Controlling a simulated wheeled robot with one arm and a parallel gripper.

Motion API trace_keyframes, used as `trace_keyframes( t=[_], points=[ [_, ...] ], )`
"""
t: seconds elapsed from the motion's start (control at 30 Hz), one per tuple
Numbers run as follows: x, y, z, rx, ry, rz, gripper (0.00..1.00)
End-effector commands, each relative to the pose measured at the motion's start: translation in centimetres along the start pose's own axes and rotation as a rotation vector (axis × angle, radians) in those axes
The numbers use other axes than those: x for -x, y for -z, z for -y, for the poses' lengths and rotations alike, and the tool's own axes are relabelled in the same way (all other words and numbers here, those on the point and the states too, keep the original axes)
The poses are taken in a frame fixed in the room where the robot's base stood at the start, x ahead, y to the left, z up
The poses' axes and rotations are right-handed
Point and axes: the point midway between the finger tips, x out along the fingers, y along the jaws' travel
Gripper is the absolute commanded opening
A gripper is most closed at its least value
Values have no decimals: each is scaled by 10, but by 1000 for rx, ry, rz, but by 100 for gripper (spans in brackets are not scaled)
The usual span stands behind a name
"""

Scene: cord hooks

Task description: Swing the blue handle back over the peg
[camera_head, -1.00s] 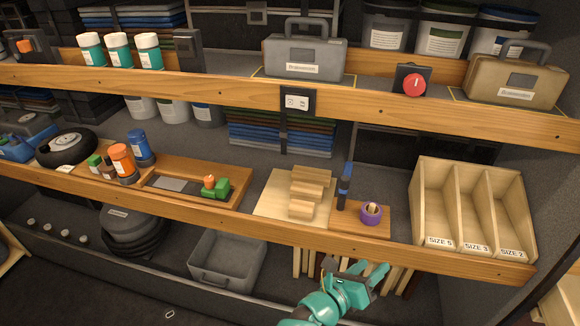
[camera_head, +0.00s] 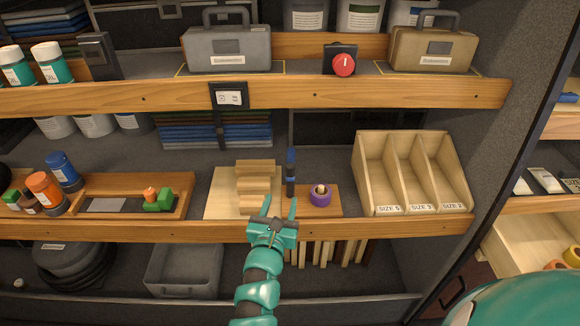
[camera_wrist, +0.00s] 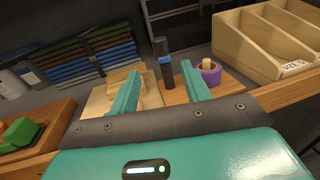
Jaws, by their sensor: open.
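The blue handle (camera_head: 291,160) stands upright on a small wooden board (camera_head: 329,208) on the middle shelf, with a dark lower part. It also shows in the wrist view (camera_wrist: 165,70), beyond and between my fingers. A peg (camera_head: 321,188) stands on the same board to its right, with a purple ring (camera_head: 320,197) around it. The peg also shows in the wrist view (camera_wrist: 208,64). My gripper (camera_head: 280,208) is open and empty, in front of the shelf edge and short of the handle.
A stepped wooden block (camera_head: 256,174) on a pale board stands left of the handle. A divided wooden bin (camera_head: 365,165) stands to the right. The shelf's front edge (camera_head: 400,230) runs below.

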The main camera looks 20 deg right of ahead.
Motion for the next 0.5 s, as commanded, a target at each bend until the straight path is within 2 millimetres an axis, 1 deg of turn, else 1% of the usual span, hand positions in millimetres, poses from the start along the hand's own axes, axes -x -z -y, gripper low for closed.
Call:
trace_keyframes(
  t=[0.03,0.5],
  points=[
    [-5,-1,1,0,3,-2,47],
    [-48,-2,2,1,4,0,47]
  ],
)
